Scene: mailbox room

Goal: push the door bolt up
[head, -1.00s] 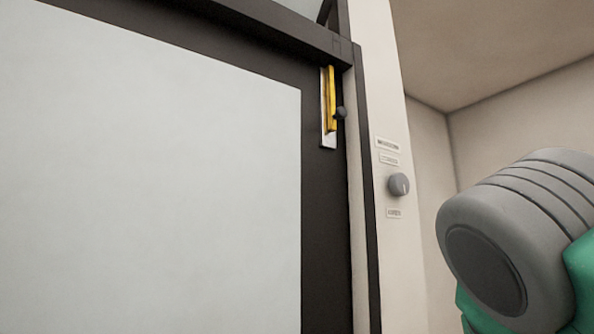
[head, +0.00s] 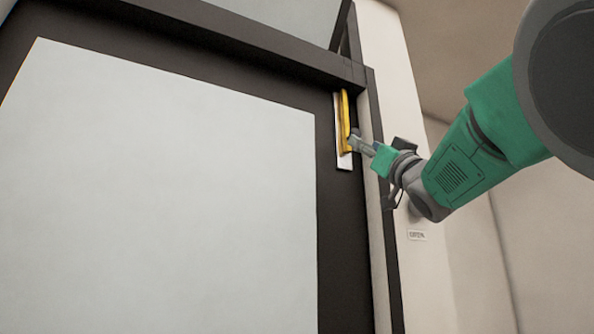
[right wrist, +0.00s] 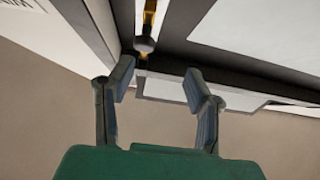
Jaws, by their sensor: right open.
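The door bolt (head: 345,110) is a yellow bar on a pale plate, upright near the top right edge of the dark-framed door. In the right wrist view the bolt's dark round knob (right wrist: 145,44) shows beyond the fingers, at the left part of the gap, with the yellow bar (right wrist: 149,14) behind it. My right gripper (head: 358,143) is at the lower part of the bolt in the head view, its tip covering the knob. In the right wrist view its two fingers (right wrist: 159,82) are apart with nothing between them. My left gripper is not in view.
The door has a large pale panel (head: 170,190) and a dark frame (head: 240,55) running above the bolt. A pale wall strip with a small label (head: 417,235) stands right of the door, behind my right arm.

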